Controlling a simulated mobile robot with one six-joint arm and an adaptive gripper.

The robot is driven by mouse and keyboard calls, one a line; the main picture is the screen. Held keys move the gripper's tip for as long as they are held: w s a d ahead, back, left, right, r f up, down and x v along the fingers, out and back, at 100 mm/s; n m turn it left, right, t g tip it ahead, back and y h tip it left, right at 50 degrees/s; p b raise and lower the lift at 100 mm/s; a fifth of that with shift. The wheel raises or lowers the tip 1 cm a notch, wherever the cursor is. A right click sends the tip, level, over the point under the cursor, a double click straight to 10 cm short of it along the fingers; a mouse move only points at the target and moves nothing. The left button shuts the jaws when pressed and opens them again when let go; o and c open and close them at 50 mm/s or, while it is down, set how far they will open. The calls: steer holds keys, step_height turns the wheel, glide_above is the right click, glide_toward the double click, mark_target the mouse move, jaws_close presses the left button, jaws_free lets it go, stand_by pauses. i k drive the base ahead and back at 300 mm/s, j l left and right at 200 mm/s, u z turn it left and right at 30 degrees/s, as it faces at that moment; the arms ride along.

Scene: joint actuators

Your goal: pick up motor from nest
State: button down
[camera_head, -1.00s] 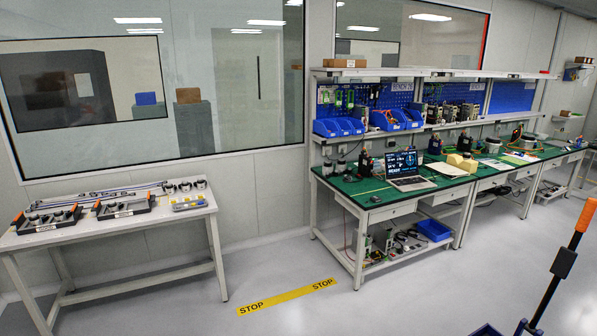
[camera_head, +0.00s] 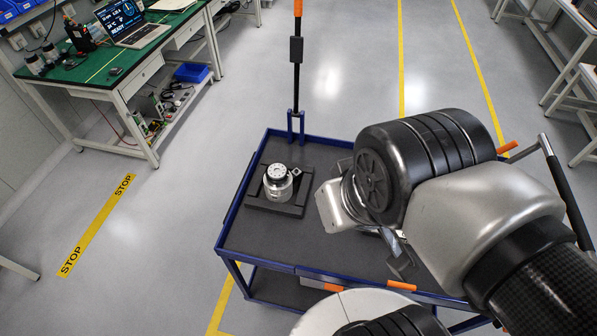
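The motor (camera_head: 278,184), a silver round body with a flange on top and a small connector at its side, stands upright in a dark square nest (camera_head: 262,205). The nest lies on the left part of a cart top. My gripper (camera_head: 401,264) is to the right of the motor and apart from it. It is mostly hidden behind my black wrist and a metal bracket; only some grey finger parts show over the cart, so its opening cannot be judged.
The blue-edged cart (camera_head: 240,240) has a dark top and an upright pole (camera_head: 296,60) at its back edge. A handle (camera_head: 565,190) is at its right. A green workbench (camera_head: 130,60) stands at upper left. Open floor with yellow lines surrounds the cart.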

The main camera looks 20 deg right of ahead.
mark_target(277, 174)
steer(key=i+j, duration=0.1)
steer(key=j, duration=0.25)
steer(key=i+j, duration=0.15)
steer(key=j, duration=0.2)
steer(key=i+j, duration=0.1)
steer(key=j, duration=0.25)
steer(key=i+j, duration=0.15)
steer(key=j, duration=0.2)
